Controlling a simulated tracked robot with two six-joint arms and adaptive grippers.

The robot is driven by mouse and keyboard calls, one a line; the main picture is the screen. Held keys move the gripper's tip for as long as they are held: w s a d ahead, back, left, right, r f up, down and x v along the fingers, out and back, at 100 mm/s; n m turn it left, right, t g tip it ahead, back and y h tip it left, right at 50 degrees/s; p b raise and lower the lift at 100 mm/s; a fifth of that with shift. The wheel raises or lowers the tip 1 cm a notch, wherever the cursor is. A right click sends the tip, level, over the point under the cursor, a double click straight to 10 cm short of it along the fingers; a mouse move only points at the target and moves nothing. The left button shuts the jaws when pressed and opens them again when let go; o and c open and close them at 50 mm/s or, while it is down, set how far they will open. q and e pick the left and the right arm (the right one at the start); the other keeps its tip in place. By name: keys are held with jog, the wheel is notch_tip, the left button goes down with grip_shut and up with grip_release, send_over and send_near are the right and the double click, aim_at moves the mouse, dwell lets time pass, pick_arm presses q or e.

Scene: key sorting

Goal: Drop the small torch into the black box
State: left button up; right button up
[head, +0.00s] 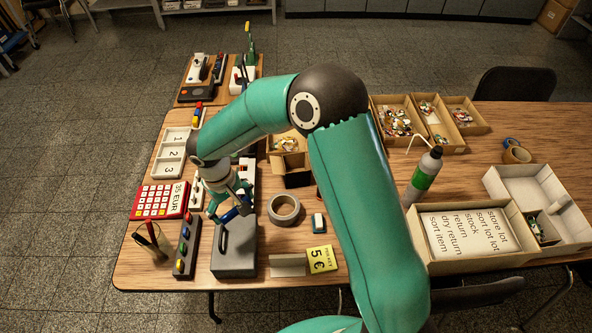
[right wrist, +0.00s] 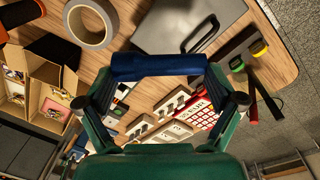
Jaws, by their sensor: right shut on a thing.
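The small torch, a dark blue cylinder, is held crosswise between the fingertips of my right gripper (right wrist: 158,68). In the head view the torch (head: 236,212) shows in front of my gripper (head: 230,205), above the back edge of the grey case. The gripper is shut on it. A small black box (head: 298,180) stands on the table right of the gripper, against a cardboard box, partly behind my arm. In the right wrist view a black shape beside the cardboard box (right wrist: 52,48) looks like it. My left gripper is not in view.
A grey case with a handle (head: 234,258) lies below the gripper, with a tape roll (head: 284,210) to its right. A red keypad (head: 160,200) and white numbered trays (head: 170,158) are at left. A bottle (head: 424,175) stands right of my arm.

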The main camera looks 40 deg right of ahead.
jog(key=w+d+b, duration=0.1)
jog(key=w+d, duration=0.2)
jog(key=d, duration=1)
jog(key=w+d+b, duration=0.2)
jog(key=w+d, duration=0.2)
jog(key=d, duration=0.9)
jog(key=shift+n, duration=0.4)
jog(key=shift+s+d+f+b, duration=0.15)
jog(key=shift+f+b, duration=1.45)
jog(key=shift+f, duration=0.7)
jog(key=o, duration=0.8)
jog(key=shift+r, duration=0.1)
notch_tip(320, 180, up, 12)
jog(key=shift+a, duration=0.4)
